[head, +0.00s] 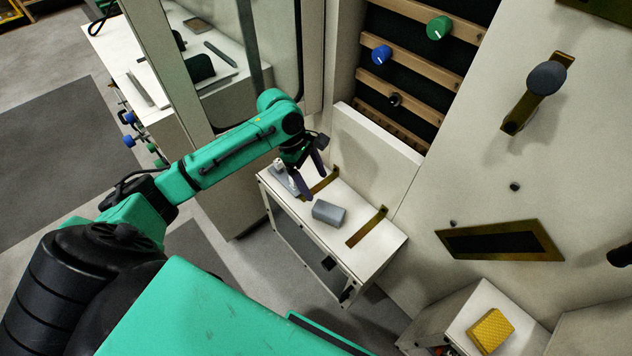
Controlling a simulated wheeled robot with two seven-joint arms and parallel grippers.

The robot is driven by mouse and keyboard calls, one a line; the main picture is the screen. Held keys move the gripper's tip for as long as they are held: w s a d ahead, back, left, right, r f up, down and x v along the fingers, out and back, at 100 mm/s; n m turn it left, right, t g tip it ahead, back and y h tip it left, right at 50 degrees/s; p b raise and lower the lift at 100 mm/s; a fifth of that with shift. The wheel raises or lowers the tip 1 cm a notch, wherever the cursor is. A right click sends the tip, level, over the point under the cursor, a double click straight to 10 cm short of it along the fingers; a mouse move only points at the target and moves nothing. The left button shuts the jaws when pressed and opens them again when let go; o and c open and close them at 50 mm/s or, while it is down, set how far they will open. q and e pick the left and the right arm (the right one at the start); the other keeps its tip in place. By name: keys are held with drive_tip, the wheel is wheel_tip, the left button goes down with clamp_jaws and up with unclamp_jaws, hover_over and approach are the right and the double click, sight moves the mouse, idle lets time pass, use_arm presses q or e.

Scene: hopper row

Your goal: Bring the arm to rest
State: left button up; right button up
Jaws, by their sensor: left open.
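My left arm (220,157) is green and black and reaches in from the left over a white cabinet. My left gripper (312,192) is open and points down above the cabinet's top, close to a small grey and white fitting (283,176). A grey block (328,212) lies on the cabinet top, just right of the gripper and apart from it. I cannot tell whether the fingers touch the fitting. My right gripper is not in view.
The white cabinet (370,222) has brass strips on top. Behind it stands a rack with green (438,27) and blue (381,54) knobs. A lever (546,78) juts from the wall panel at right. A yellow block (490,329) sits on a lower box. Open floor lies at left.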

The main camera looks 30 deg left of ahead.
use_arm(q)
drive_tip(key=s+d+f+m+t, duration=0.2)
drive_tip(key=s+d+f+m, duration=0.3)
drive_tip(key=m, duration=0.7)
drive_tip(key=s+a+r+m+t+y, duration=0.2)
drive_tip(key=s+a+m+y, duration=0.2)
drive_tip(key=s+a+m, duration=0.5)
drive_tip(key=s+d+f+g, duration=0.1)
drive_tip(key=s+f, duration=0.1)
drive_tip(key=f, duration=1)
drive_tip(key=s+f+g, duration=0.1)
drive_tip(key=s+f, duration=0.1)
drive_tip(key=f, duration=1.1)
drive_tip(key=s+a+f+g+p, duration=0.1)
drive_tip(key=s+a+f, duration=0.1)
drive_tip(key=s+f, duration=0.9)
drive_tip(key=s, duration=0.4)
drive_tip(key=shift+s+a+f+n, duration=0.15)
drive_tip(key=shift+s+a+n, duration=0.05)
drive_tip(key=shift+a+n, duration=0.1)
